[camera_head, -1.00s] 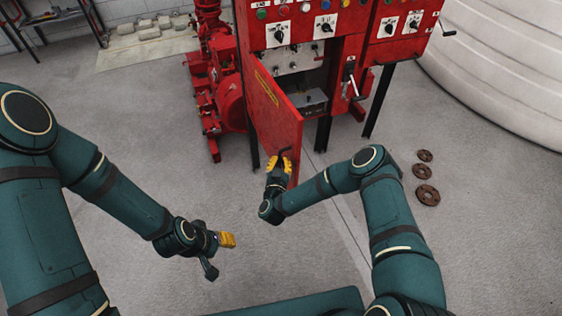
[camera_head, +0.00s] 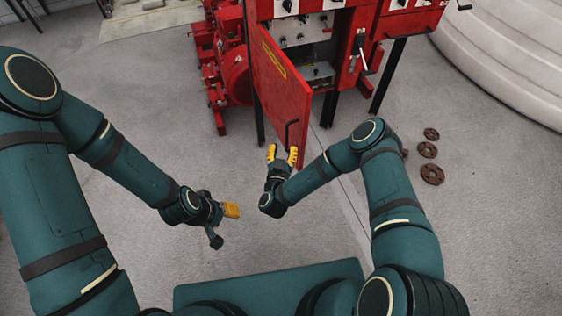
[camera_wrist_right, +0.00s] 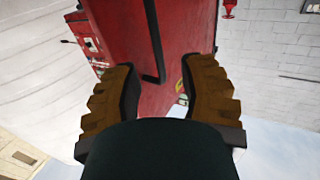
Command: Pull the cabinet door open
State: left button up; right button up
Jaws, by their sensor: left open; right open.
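The red cabinet door (camera_head: 283,95) stands swung out from the red cabinet, with the grey interior showing behind it. Its black bar handle (camera_head: 290,131) is on the door near its free edge. My right gripper (camera_head: 282,153) is open just in front of the door's lower part, below the handle. In the right wrist view the handle (camera_wrist_right: 155,45) shows beyond and between the yellow-brown fingers (camera_wrist_right: 160,95), not gripped. The door face (camera_wrist_right: 125,35) fills the middle of that view. My left gripper (camera_head: 231,210) hangs open and empty over the floor, left of the door.
The red cabinet (camera_head: 345,50) stands on black legs (camera_head: 388,75). Red pump machinery (camera_head: 230,70) is to its left. Several rusty flanges (camera_head: 431,173) lie on the floor at the right, near a large white tank (camera_head: 510,60). The floor around the left gripper is clear.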

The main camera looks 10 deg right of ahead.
jog(key=v, duration=0.5)
jog(key=shift+s, duration=0.25)
dwell(0.7)
jog(key=s+a+f+n+g+y+b, duration=0.15)
jog(key=s+a+n+g+y, duration=0.4)
jog(key=y, duration=0.55)
jog(key=s+d+r+m+g+h, duration=0.1)
jog(key=s+d+r+m+g, duration=0.1)
jog(key=s+d+m+g, duration=0.2)
jog(key=s+d+g, duration=0.3)
jog(key=s+g, duration=0.2)
jog(key=s, duration=0.2)
jog(key=shift+d+g+h, duration=0.25)
jog(key=shift+g+h, duration=0.05)
jog(key=shift+g, duration=0.05)
